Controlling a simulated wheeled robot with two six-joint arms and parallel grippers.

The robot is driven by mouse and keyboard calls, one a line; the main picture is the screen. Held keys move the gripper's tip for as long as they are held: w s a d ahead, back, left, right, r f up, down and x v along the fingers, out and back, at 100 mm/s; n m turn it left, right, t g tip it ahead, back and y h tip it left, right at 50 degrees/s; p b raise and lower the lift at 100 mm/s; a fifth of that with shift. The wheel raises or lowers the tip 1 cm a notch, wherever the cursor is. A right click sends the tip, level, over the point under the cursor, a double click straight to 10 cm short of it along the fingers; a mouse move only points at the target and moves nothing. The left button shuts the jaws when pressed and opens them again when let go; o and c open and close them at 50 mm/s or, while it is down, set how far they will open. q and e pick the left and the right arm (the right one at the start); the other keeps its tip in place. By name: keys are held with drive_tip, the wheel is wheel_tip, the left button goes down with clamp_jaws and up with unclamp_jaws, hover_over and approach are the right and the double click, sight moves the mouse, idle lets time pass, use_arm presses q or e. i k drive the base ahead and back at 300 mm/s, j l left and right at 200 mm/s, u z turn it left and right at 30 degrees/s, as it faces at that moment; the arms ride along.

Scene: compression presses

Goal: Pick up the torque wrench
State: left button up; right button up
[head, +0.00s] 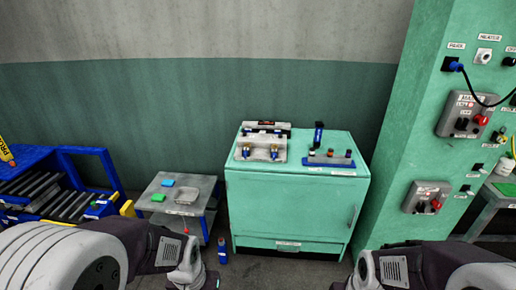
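I cannot make out a torque wrench with certainty. An upright blue-and-black object (318,134) stands at the back of the green cabinet's top (300,175) and may be a tool handle; its lower end is hidden behind a blue rack (330,159) holding small pieces. My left arm comes in at the bottom left and my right arm at the bottom right. Both wrists reach the lower picture edge, and neither gripper's fingers show.
A grey device (261,145) with brass-coloured parts sits on the cabinet's left side. A small grey table (177,208) holds green and blue blocks. A blue bottle-like object (222,250) stands on the floor. A green switch panel (430,130) rises at right.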

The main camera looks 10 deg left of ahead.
sight(319, 126)
drive_tip(key=i+l+u, duration=0.25)
drive_tip(key=i, duration=0.25)
drive_tip(key=i+l+u, duration=0.25)
drive_tip(key=i, duration=0.2)
drive_tip(key=i+j, duration=0.05)
